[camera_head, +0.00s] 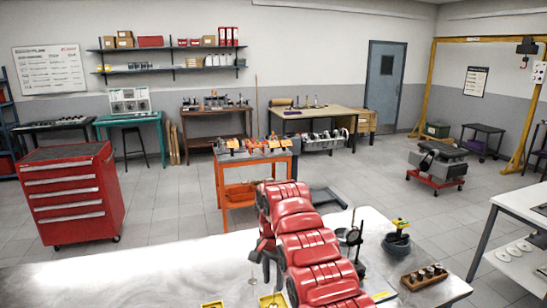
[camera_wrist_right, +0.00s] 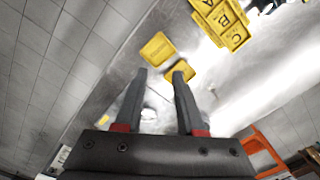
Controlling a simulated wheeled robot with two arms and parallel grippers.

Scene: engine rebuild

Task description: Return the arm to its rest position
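My right gripper (camera_wrist_right: 160,70) shows in the wrist view with its two dark fingers apart and nothing between them. In the head view the right gripper (camera_head: 268,274) hangs above the metal workbench (camera_head: 150,265), left of the large red segmented body, and its fingers are small and partly hidden. In the wrist view, yellow trays lie on the metal surface beyond the fingertips: one tray (camera_wrist_right: 158,49) and a smaller one (camera_wrist_right: 181,72). My left gripper is not in view.
The bench's right part holds a dial gauge stand (camera_head: 354,237), a dark pot with a yellow top (camera_head: 397,240) and a wooden block with several parts (camera_head: 425,277). Yellow lettered plates (camera_wrist_right: 222,20) show in the wrist view. An orange cart (camera_head: 237,194) and red tool chest (camera_head: 75,195) stand beyond.

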